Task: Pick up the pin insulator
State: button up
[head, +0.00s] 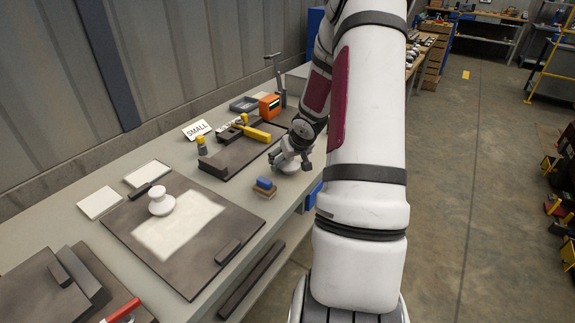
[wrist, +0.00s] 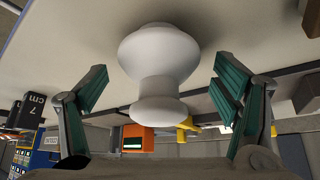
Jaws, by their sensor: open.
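A white pin insulator (wrist: 157,60) with a wide body and a narrower knob fills the middle of the wrist view. Its wide end meets the pale table and its knob points toward my palm. My gripper (wrist: 160,72) is open, with one green-padded finger on each side of it and a visible gap on both sides. In the head view my gripper (head: 291,158) is low over the bench, and a bit of white (head: 287,168) shows under it, mostly hidden by the fingers. Another white insulator (head: 161,202) stands on the large dark board at the left.
The dark board (head: 135,225) carries a pale sheet (head: 180,235). A dark tray (head: 228,160), yellow tool (head: 256,134), orange device (head: 269,107) and SMALL sign (head: 197,130) are behind. A red handle (head: 122,310) is front left.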

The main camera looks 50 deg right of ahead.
jog(key=shift+s+r, duration=0.1)
jog(key=c, duration=1.5)
jog(key=shift+c, duration=0.3)
jog(key=shift+r, duration=0.1)
